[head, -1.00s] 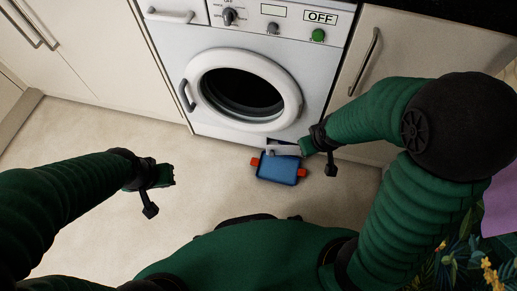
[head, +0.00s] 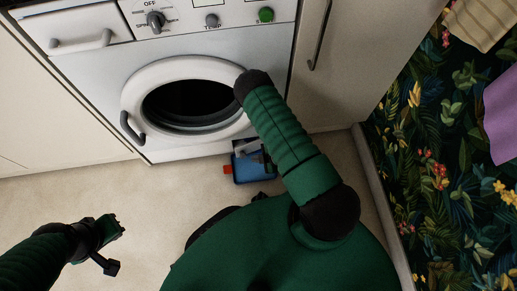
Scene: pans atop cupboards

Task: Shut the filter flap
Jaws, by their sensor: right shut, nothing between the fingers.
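The white washing machine (head: 85,85) stands ahead with its round door (head: 135,85) shut. The filter flap (head: 246,147) is a small light piece at the machine's bottom right edge. It appears tilted outward, partly hidden by my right arm. My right gripper (head: 267,166) is shut and empty beside the flap, mostly hidden behind the arm; I cannot tell whether it touches the flap. My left gripper (head: 112,228) is over bare floor at the lower left, away from the machine; its jaw state is unclear.
A blue tray (head: 250,172) with red end grips lies on the floor just below the flap. Cream cupboards flank the machine; the right one (head: 340,70) has a long handle. A wall with flowered paper (head: 430,150) rises on the right. The floor at left is clear.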

